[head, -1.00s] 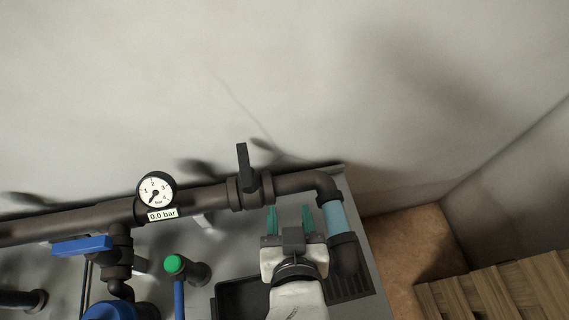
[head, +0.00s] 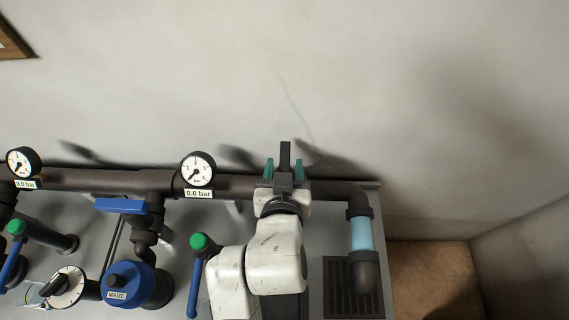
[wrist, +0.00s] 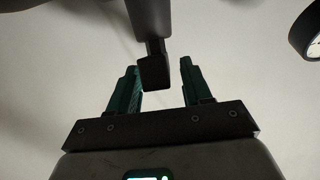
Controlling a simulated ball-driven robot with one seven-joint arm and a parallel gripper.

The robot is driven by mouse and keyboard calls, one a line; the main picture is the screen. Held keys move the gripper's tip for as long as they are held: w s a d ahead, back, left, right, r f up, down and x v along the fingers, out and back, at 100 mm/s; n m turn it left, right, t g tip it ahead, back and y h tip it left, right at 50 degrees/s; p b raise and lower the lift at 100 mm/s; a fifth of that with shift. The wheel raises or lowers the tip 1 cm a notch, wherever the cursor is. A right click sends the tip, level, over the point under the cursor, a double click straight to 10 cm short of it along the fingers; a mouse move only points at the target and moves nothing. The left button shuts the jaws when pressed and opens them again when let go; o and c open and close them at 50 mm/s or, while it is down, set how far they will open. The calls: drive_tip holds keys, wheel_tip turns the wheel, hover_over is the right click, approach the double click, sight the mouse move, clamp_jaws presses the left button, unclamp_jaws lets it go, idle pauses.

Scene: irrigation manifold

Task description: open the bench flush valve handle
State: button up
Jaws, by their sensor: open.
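The flush valve handle is a black lever (head: 286,155) on the dark pipe near its right end, standing up against the wall in the head view. My gripper (head: 283,170) is open at this lever, with one teal finger on either side of it. In the wrist view the dark lever (wrist: 155,73) comes down from the top and its end shows between the two fingers of my gripper (wrist: 160,88). It looks nearer the left finger; I cannot tell whether they touch. The valve body is hidden behind my gripper in the head view.
A gauge (head: 198,169) reading 0.0 bar sits left of the handle, near a blue lever (head: 121,205). A green-capped blue handle (head: 199,243) stands close to my arm. A clear blue pipe section (head: 362,233) and a drain grate (head: 340,288) are at right.

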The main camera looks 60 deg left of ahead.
drive_tip(key=shift+w+a+f, duration=0.15)
drive_tip(key=shift+a, duration=0.15)
drive_tip(key=shift+c, duration=0.2)
clamp_jaws()
